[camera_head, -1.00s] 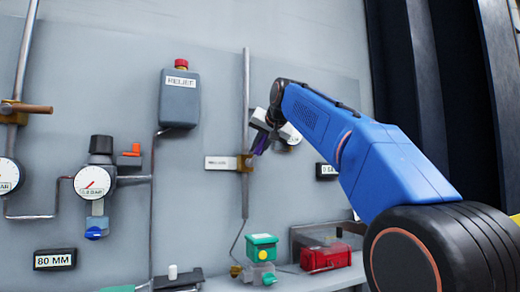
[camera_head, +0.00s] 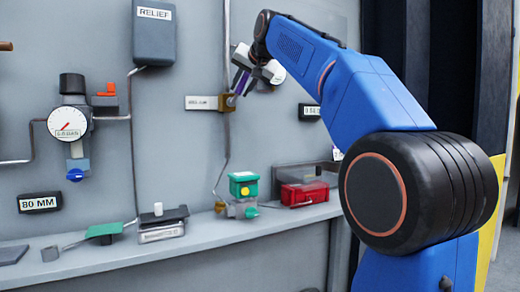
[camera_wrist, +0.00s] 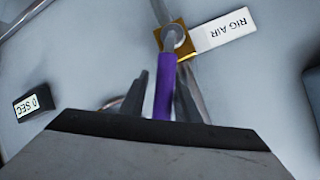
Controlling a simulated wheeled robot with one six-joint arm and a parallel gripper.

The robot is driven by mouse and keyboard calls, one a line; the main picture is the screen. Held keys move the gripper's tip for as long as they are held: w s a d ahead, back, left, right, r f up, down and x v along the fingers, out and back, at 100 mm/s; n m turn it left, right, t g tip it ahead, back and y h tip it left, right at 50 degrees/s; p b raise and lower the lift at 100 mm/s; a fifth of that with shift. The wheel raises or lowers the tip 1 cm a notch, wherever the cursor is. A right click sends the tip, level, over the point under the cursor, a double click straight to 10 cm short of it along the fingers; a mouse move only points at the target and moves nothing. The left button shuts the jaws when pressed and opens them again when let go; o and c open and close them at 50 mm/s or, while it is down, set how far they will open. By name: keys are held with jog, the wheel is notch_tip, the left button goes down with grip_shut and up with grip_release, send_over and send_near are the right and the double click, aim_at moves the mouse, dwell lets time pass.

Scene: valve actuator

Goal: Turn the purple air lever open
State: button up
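The purple lever (camera_wrist: 164,90) juts from a brass valve (camera_wrist: 174,38) on a thin vertical pipe. In the wrist view it runs down the picture from the valve, between the two fingers of my gripper (camera_wrist: 162,92). A gap shows between the left finger and the lever; the right finger lies close beside it, and contact cannot be told. The lever's near end is hidden behind my gripper body. In the head view, my gripper (camera_head: 244,80) is at the lever (camera_head: 239,80), just above and right of the valve (camera_head: 227,103). A white RIG AIR tag (camera_wrist: 223,31) is beside the valve.
A grey RELIEF box (camera_head: 154,35) and a pressure gauge (camera_head: 67,123) are on the wall to the left. A small display (camera_wrist: 33,103) reads 0 SEC. Below, a shelf (camera_head: 110,262) carries a green-topped device (camera_head: 243,185) and a red box (camera_head: 304,192).

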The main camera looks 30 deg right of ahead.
notch_tip(320, 180, down, 6)
jog(key=d+m+t+y, duration=0.1)
jog(key=d+m+y, duration=0.2)
jog(key=m+y, duration=0.4)
jog(key=s+d+r+m, duration=0.1)
jog(key=s+d+r, duration=0.15)
jog(key=s, duration=0.55)
jog(key=s+d+r, duration=0.1)
jog(key=s+d, duration=0.3)
jog(key=s, duration=0.4)
jog(key=s+a+f+n+g, duration=0.1)
jog(key=a+f, duration=0.2)
jog(key=f, duration=0.4)
jog(key=s+a+f+n+g+h, duration=0.1)
jog(key=s+a+f, duration=0.1)
jog(key=a+f, duration=0.2)
jog(key=s+a+f+n+g+h, duration=0.1)
jog(key=a+f, duration=0.3)
jog(key=f, duration=0.6)
jog(key=shift+s+a+f+n+g, duration=0.25)
jog(key=shift+s+f+n+g, duration=0.15)
jog(key=shift+g, duration=0.2)
jog(key=shift+r, duration=0.1)
jog(key=shift+c, duration=0.3)
